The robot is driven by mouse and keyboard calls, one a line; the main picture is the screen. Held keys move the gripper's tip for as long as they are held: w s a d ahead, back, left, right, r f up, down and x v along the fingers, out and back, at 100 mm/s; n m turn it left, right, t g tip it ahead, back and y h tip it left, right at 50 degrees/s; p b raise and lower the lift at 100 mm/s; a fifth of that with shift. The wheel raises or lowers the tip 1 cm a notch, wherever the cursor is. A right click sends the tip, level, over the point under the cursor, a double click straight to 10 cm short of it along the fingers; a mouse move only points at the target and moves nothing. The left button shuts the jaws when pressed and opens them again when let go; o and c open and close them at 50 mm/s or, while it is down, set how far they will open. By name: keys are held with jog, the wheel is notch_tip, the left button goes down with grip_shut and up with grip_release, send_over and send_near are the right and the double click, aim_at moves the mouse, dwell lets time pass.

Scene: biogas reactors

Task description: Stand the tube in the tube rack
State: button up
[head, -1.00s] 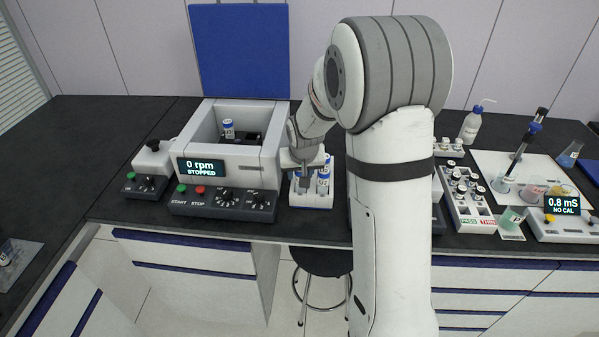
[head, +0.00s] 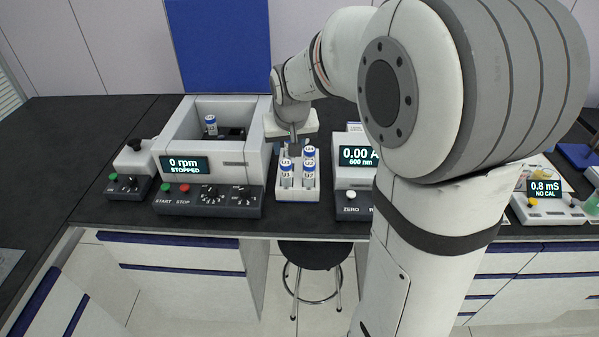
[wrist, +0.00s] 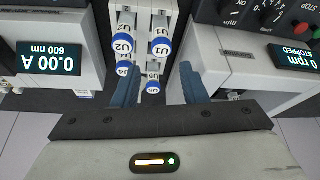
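The white tube rack (head: 297,196) stands on the bench right of the centrifuge, and it also shows in the wrist view (wrist: 142,8). Several blue-capped tubes, with labels such as U1 (wrist: 160,48) and U2 (wrist: 123,65), stand upright in it. My gripper (head: 292,140) is above the back of the rack. In the wrist view its two blue-grey fingers (wrist: 160,82) are wide apart, with tubes showing beyond the gap and nothing visibly held. The fingertips are hard to make out in the head view.
My arm hides much of the right bench. A stool (head: 312,255) stands below.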

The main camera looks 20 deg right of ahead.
jog(key=s+n+g, duration=0.1)
jog(key=s, duration=2.2)
jog(key=shift+s+r+g, duration=0.2)
jog(key=shift+s+g, duration=0.1)
